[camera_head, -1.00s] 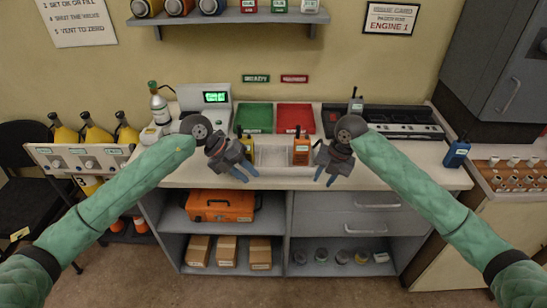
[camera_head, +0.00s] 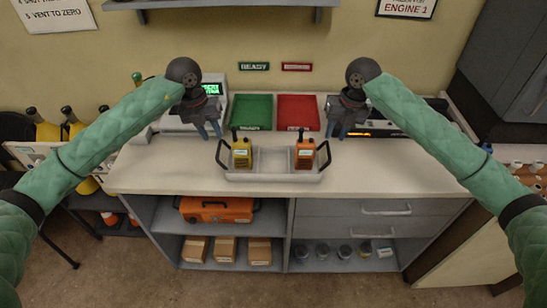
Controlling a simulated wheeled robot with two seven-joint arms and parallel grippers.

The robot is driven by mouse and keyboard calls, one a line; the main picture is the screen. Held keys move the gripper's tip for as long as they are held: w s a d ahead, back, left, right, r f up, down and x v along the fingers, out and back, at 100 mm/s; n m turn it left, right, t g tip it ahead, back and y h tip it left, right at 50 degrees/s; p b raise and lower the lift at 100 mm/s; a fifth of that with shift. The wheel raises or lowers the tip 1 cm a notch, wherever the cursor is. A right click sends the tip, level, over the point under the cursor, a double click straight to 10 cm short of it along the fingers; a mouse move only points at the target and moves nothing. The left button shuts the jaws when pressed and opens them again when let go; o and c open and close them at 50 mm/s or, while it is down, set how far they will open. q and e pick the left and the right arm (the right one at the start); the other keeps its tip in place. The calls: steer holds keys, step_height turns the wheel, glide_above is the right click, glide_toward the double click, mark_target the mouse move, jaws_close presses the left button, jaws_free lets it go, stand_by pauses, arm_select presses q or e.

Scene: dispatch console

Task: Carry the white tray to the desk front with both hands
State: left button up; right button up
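The white tray (camera_head: 272,177) lies on the desk (camera_head: 170,175) near the middle, with a black handle at each end. A yellow radio (camera_head: 241,155) stands in its left part and an orange radio (camera_head: 305,155) in its right part. My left gripper (camera_head: 209,134) is behind and left of the tray, above the left handle, fingers pointing down and apart. My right gripper (camera_head: 338,131) is behind and right of the tray, above the right handle, fingers also down and apart. Neither gripper touches the tray, and both look empty.
A green bin (camera_head: 251,112) and a red bin (camera_head: 298,112) sit behind the tray. A black console (camera_head: 390,130) is partly hidden behind my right arm. The desk in front of the tray is clear. An orange case (camera_head: 216,210) is on the shelf below.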

mark_target(219, 148)
arm_select(q)
steer(key=shift+s+r, duration=0.1)
steer(key=shift+s, duration=0.1)
arm_select(e)
steer(key=shift+s+r, duration=0.1)
steer(key=shift+s, duration=0.05)
